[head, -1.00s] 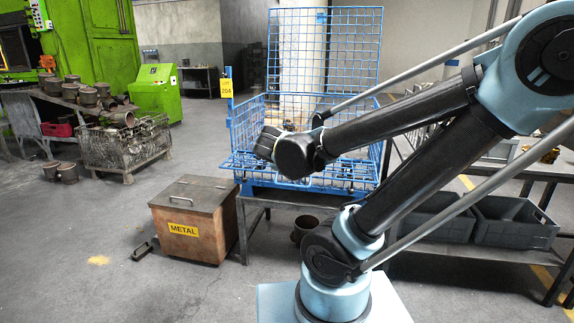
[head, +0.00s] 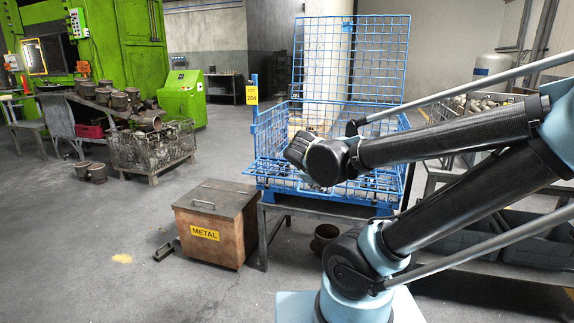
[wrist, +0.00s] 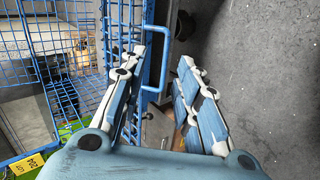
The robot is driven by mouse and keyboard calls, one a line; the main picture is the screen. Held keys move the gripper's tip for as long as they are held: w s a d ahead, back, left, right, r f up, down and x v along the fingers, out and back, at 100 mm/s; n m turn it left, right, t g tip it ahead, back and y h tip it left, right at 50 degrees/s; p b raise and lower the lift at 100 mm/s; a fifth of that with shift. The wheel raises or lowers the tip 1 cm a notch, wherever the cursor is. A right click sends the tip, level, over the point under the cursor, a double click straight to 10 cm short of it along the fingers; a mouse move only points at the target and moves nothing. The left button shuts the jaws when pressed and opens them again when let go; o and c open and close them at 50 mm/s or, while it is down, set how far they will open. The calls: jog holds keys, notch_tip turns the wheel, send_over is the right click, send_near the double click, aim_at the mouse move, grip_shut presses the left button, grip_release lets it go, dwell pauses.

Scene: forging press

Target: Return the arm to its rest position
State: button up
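My arm (head: 452,208) folds up from its pale blue base at the bottom right of the head view. Its forearm reaches left, and its black wrist end shows in front of the blue wire cage (head: 270,136). Beyond the fingers lie the cage's blue frame and handle (wrist: 158,78) and grey floor.
A brown METAL box (head: 212,234) stands on the floor left of the cage's table. A wire bin (head: 150,148) of parts and a green machine (head: 182,98) stand farther left. A dark table with grey crates (head: 530,232) is behind my arm.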

jog(key=s+d+f+m+g+y, duration=0.2)
jog(key=s+f+m+g, duration=0.1)
jog(key=s+f+m, duration=0.2)
jog(key=s+d+f+m+g+y, duration=0.2)
jog(key=s+f+m+g, duration=0.1)
jog(key=s+f+m, duration=0.2)
jog(key=s+m, duration=0.2)
jog(key=s, duration=0.2)
jog(key=shift+s+d+g, duration=0.25)
jog(key=shift+d+g, duration=0.1)
jog(key=shift+g, duration=0.05)
jog(key=shift+f, duration=0.1)
jog(key=shift+w+f, duration=0.2)
jog(key=shift+w, duration=0.25)
